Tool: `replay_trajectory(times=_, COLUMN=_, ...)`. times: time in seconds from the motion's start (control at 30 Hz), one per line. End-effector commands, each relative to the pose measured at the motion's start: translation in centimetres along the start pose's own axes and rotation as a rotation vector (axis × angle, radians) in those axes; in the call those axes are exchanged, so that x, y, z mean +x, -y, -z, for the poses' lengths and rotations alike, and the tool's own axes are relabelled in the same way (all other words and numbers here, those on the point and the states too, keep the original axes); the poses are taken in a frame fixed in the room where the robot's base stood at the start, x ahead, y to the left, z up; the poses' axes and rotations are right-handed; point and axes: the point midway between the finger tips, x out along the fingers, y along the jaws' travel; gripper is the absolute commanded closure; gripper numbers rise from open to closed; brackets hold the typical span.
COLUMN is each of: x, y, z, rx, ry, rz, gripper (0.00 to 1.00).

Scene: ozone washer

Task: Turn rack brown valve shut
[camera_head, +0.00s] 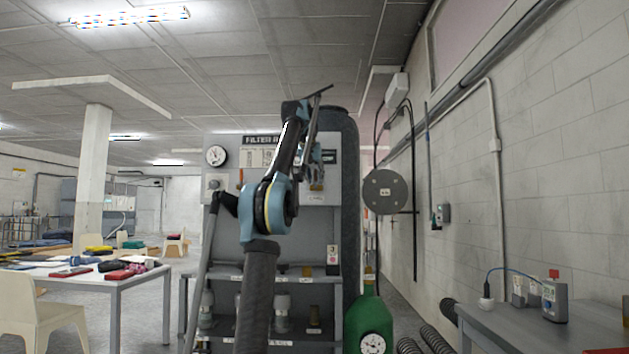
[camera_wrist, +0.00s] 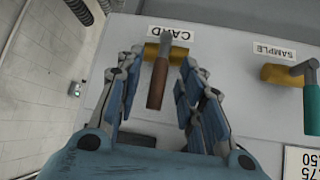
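The brown valve handle (camera_wrist: 156,84) shows in the middle of the wrist view. It hangs from a grey lever on a brass body (camera_wrist: 176,54), under an upside-down label that seems to read "CARD". My gripper (camera_wrist: 160,66) is open, with one finger on each side of the handle. Gaps show between the fingers and the handle, and I see no contact. In the head view, my gripper (camera_head: 314,160) is at the upper right of the grey filter rack (camera_head: 226,242). My arm and gripper hide much of that panel there.
A second valve with a teal handle (camera_wrist: 311,106), labelled "SAMPLE", sits to the right in the wrist view. A green cylinder (camera_head: 369,318) stands at the rack's lower right. A cluttered table (camera_head: 120,279) is at left, and a grey bench (camera_head: 520,325) at right.

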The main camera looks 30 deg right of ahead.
Motion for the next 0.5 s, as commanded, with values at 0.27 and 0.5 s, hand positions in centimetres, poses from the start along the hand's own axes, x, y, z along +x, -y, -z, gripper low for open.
replay_trajectory(times=0.27, x=-1.2, y=-0.1, z=0.1, rx=0.001, ry=-0.001, rz=-0.001, gripper=0.65)
replay_trajectory(times=0.5, x=-4.5, y=-0.1, z=0.0, rx=0.001, ry=0.0, rz=-0.001, gripper=0.65)
